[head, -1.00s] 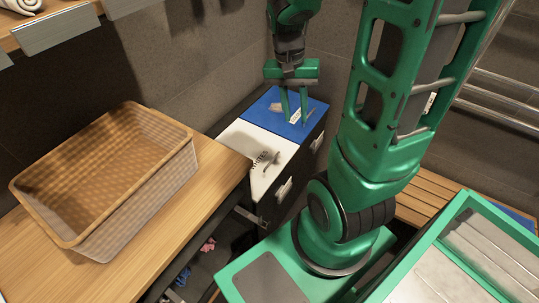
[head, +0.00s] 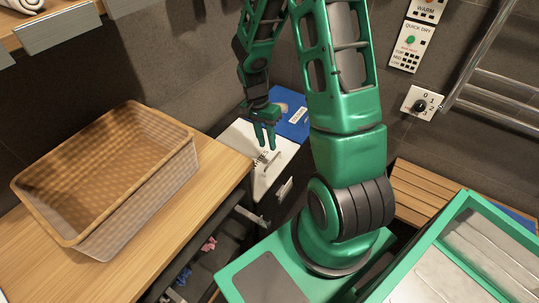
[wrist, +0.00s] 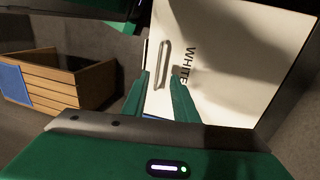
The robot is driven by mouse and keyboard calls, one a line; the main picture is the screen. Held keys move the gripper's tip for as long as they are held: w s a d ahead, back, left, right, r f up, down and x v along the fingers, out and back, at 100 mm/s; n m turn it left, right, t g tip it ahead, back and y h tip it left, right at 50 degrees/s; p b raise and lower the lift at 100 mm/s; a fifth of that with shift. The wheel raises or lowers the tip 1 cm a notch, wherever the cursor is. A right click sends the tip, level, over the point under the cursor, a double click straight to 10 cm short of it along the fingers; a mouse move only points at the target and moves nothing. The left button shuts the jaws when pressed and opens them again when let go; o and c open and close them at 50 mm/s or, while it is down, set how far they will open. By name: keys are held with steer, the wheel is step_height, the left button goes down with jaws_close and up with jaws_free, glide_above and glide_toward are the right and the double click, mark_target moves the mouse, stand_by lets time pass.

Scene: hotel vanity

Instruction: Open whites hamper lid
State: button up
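The whites hamper has a white lid (head: 268,178), which lies shut beside the blue lid in the head view. The lid fills much of the wrist view (wrist: 235,75), with dark "WHITE…" lettering and a slim bar handle (wrist: 161,64). My gripper (head: 266,146) is above the white lid, pointing down, with its fingers apart and nothing between them. In the wrist view my gripper (wrist: 161,78) has its fingertips near the handle's lower end in the picture. I cannot tell how high above the lid they are. My gripper partly covers the lid in the head view.
A blue-lidded hamper (head: 292,122) adjoins behind. A wicker basket (head: 110,180) stands on the wooden counter (head: 215,185) at the left. A slatted wooden bench (head: 420,195), wall panels (head: 411,45) and a towel rail (head: 495,82) are at the right.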

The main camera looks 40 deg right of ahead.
steer(key=f, duration=0.2)
steer(key=s+f, duration=0.1)
steer(key=f, duration=0.4)
steer(key=shift+s+d, duration=0.15)
steer(key=shift+d, duration=0.1)
jaws_close()
